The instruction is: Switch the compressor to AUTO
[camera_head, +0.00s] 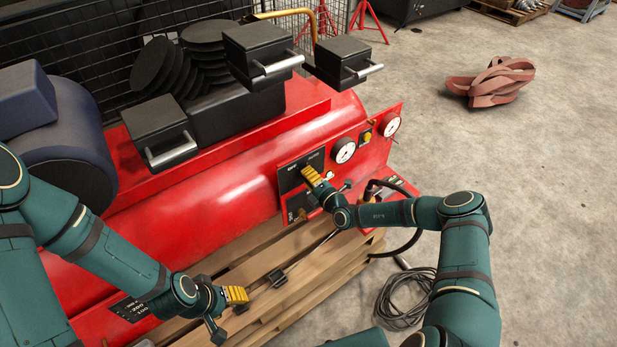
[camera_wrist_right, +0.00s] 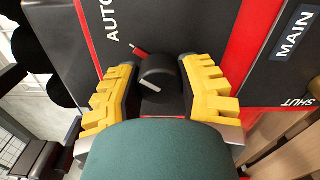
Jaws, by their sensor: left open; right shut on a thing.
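The red compressor (camera_head: 225,180) lies on a wooden pallet, with a black switch panel (camera_head: 287,182) on its front. In the right wrist view a round black knob (camera_wrist_right: 156,72) with a short white line sits on that panel. The word AUTO (camera_wrist_right: 111,20) is printed at the upper left, and a small red piece shows between the word and the knob. My right gripper (camera_head: 312,176) is shut on the knob, its yellow fingers on either side. In the head view my gripper hides the knob. My left gripper (camera_head: 238,295) is open and empty above the pallet.
Gauges (camera_head: 345,150) and a yellow switch stand right of the panel. A MAIN label (camera_wrist_right: 295,32) is on the neighbouring panel. Black boxes with handles (camera_head: 262,52) are above the compressor. A coiled cable (camera_head: 404,298) lies on the floor beside the pallet (camera_head: 330,262). Open floor is at the right.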

